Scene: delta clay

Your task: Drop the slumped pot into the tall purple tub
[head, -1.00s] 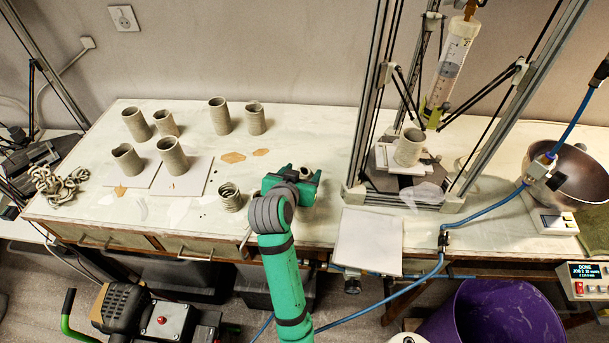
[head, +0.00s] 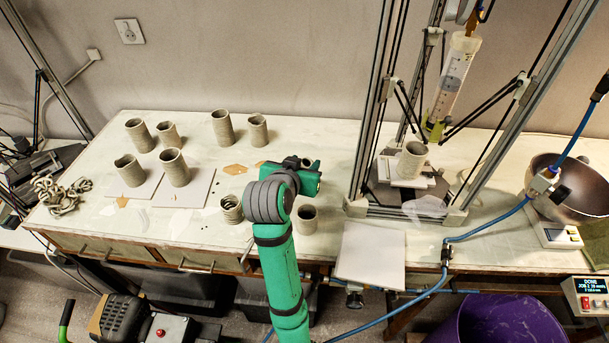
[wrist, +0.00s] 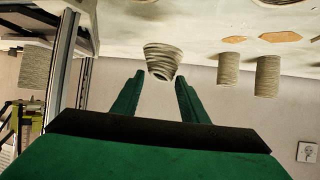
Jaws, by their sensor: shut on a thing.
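The slumped pot (wrist: 163,60), a short grey coiled pot with uneven sides, is between my fingertips in the wrist view, which is upside down. My gripper (wrist: 160,80) is shut on it. The tall purple tub (head: 508,322) stands on the floor at the lower right, cut off by the frame's bottom edge.
Another grey pot (head: 306,220) stands near the table's front edge, just below my gripper in the picture. A short coiled pot (head: 230,209) is to its left. Several taller pots stand at back left. The printer frame (head: 375,120) rises at right; a blue hose (head: 490,224) crosses there.

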